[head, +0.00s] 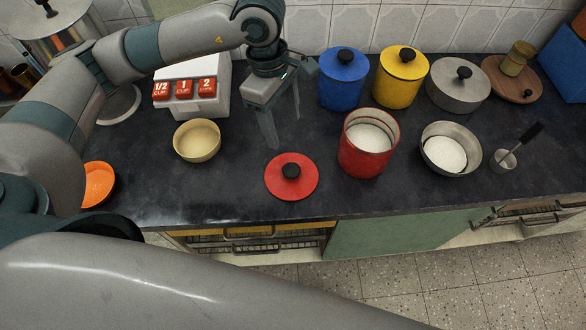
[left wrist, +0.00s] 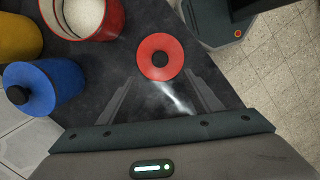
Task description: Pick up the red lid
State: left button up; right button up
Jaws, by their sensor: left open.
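The red lid (head: 291,176) lies flat on the dark counter with its black knob up, left of the open red canister (head: 367,145) that holds white powder. My left gripper (head: 284,135) is open and empty, pointing down above the counter, behind the lid and apart from it. In the left wrist view the lid (left wrist: 160,56) is ahead of the spread fingers (left wrist: 165,95), with nothing between them. My right gripper is not in view.
A cream bowl (head: 197,140) stands left of my left gripper. Blue (head: 343,80) and yellow (head: 400,78) lidded canisters stand behind. A steel bowl of white powder (head: 448,148) is at right. The counter's front edge is close to the lid.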

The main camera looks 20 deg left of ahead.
pick_arm(q)
jog(key=shift+a, duration=0.2)
jog(key=p, duration=0.5)
send_over(288, 168)
notch_tip(288, 168, down, 11)
jog(key=shift+d+f, duration=0.1)
jog(key=shift+f, duration=0.45)
